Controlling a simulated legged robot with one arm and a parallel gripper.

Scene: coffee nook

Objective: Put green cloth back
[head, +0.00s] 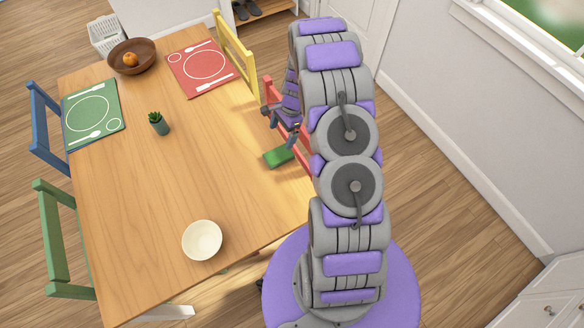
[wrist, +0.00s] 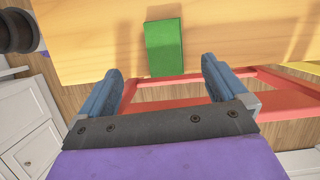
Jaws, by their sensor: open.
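A folded green cloth (head: 279,157) lies on the wooden table (head: 200,150) close to its right edge. In the wrist view the green cloth (wrist: 164,48) lies flat at the table edge, beyond my fingertips and roughly midway between them. My gripper (head: 285,128) hovers by the table's right edge, close to the cloth. In the wrist view my gripper (wrist: 160,78) is open, with two blue-grey fingers spread apart and nothing between them. The fingers appear apart from the cloth.
A red chair (wrist: 275,90) stands at the table edge under my gripper. A white bowl (head: 202,240), a small plant (head: 158,123), a wooden bowl (head: 131,56), a green placemat (head: 93,113) and a red placemat (head: 200,68) are on the table. The table's middle is clear.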

